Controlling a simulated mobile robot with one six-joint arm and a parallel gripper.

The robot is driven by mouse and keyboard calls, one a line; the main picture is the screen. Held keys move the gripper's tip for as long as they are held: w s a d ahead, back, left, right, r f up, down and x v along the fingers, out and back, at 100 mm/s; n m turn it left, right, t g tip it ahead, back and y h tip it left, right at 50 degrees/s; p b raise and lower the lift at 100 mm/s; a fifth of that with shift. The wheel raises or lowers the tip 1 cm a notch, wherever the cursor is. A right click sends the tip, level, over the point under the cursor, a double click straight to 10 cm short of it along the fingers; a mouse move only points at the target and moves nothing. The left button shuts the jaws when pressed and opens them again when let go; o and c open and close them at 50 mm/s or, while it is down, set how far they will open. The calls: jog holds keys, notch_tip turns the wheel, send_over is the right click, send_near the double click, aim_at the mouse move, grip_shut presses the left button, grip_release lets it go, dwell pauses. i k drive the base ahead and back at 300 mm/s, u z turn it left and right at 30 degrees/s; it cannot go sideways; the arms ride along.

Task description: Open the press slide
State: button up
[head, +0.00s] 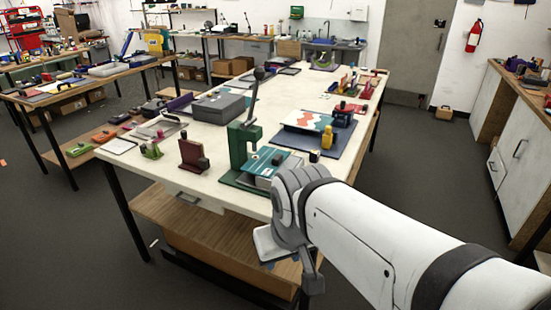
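A green press (238,148) with a black lever (253,95) stands upright at the near edge of the long white table. At its foot is a teal and grey flat part (266,167), which may be the slide. My arm covers part of the area to its right, and I cannot tell whether the slide is open or shut. My gripper (290,258) hangs in front of the table's near edge, below and to the right of the press, apart from it. Its fingers are partly hidden by its own wrist, so its opening is unclear.
The table (140,178) also holds a dark red block device (192,155), a grey box (218,108) and a blue mat (340,143) with a patterned sheet and a yellow bottle. A drawer handle (187,198) and wooden shelf (190,225) lie below.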

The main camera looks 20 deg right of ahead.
aim_at(264, 184)
jog(key=z, duration=0.4)
jog(key=i, duration=1)
jog(key=z, duration=0.75)
